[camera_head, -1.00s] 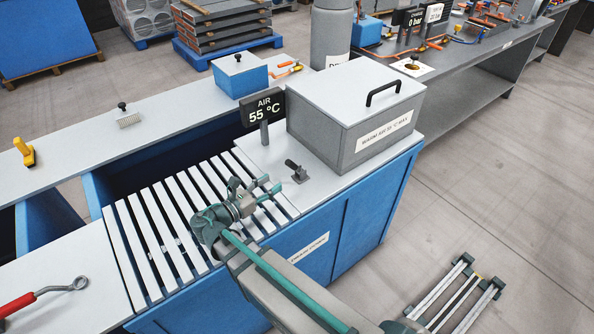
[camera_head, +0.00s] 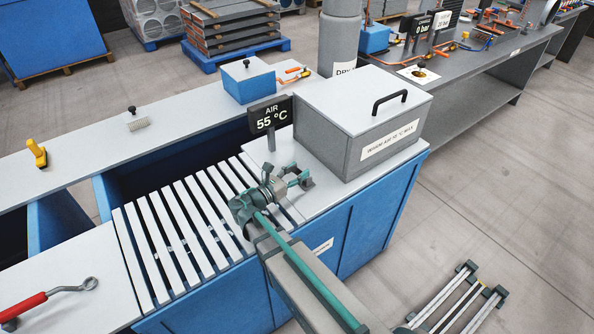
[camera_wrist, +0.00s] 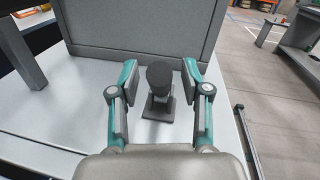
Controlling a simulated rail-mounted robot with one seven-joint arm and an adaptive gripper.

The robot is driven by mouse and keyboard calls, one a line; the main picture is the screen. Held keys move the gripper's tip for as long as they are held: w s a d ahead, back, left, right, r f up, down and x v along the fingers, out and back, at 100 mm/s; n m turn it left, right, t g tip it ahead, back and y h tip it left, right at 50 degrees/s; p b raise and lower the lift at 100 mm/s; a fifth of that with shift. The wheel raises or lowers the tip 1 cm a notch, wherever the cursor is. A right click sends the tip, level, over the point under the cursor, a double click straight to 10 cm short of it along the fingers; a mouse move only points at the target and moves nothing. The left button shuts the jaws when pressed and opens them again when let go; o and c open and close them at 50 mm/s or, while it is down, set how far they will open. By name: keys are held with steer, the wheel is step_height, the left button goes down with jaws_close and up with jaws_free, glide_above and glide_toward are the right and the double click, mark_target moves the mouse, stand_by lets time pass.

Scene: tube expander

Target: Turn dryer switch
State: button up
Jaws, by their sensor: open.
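The dryer switch (camera_wrist: 159,85) is a dark knob on a small dark base. In the wrist view it stands on the white counter between my open fingers, a little ahead of them, and no contact shows. In the head view my gripper (camera_head: 299,176) is at the switch, which it mostly hides. My gripper also shows in the wrist view (camera_wrist: 159,82), with teal and grey fingers apart on either side of the knob. The grey dryer box (camera_head: 365,125) with a black lid handle stands just behind the switch. A sign (camera_head: 270,114) reads AIR 55 °C.
White slats (camera_head: 180,235) cover the drain area left of my gripper. The sign's post stands close by on the left. The box front wall (camera_wrist: 140,28) rises close behind the knob. A red-handled tool (camera_head: 45,299) lies at the lower left.

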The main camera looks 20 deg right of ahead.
jaws_close()
stand_by(0.3)
